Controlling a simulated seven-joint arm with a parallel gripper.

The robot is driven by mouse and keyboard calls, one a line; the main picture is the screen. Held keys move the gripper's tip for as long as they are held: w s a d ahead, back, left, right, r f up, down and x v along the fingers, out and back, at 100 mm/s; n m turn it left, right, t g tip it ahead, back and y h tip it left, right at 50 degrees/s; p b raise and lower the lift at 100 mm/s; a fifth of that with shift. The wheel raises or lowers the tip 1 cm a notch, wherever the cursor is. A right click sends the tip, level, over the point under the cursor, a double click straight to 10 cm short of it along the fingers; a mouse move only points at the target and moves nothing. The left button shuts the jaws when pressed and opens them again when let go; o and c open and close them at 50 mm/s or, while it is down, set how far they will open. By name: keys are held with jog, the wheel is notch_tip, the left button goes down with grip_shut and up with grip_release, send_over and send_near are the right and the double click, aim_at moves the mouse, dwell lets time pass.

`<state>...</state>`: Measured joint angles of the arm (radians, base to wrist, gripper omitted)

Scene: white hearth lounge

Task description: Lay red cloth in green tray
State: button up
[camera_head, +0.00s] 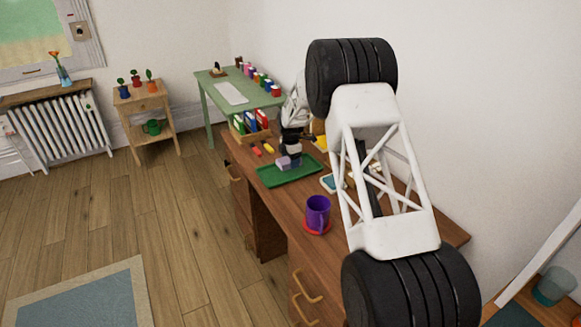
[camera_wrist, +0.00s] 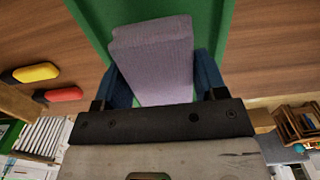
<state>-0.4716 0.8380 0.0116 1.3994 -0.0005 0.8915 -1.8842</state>
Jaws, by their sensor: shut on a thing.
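My gripper (camera_head: 289,156) is shut on a pale lilac block-like thing (camera_head: 284,163) over the green tray (camera_head: 301,178) on the wooden desk. In the wrist view the lilac thing (camera_wrist: 155,65) sits between the blue fingertips of my gripper (camera_wrist: 162,80), with the green tray (camera_wrist: 92,15) behind it. I cannot tell whether it touches the tray floor. I see no clear red cloth; a flat red piece (camera_head: 308,231) lies under the purple mug (camera_head: 318,210), and I cannot tell whether it is cloth.
A red and a yellow small item lie left of the tray; they show in the wrist view as a red piece (camera_wrist: 64,94) and a yellow piece (camera_wrist: 36,73). Colourful binders (camera_head: 250,122) stand at the desk's far end. My arm hides much of the desk's right side.

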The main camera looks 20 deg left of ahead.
aim_at(290, 171)
jog(key=shift+f, duration=1.65)
jog(key=shift+f, duration=0.15)
jog(key=o, duration=1.1)
jog(key=shift+c, duration=0.2)
jog(key=shift+r, duration=0.2)
jog(key=shift+r, duration=5.95)
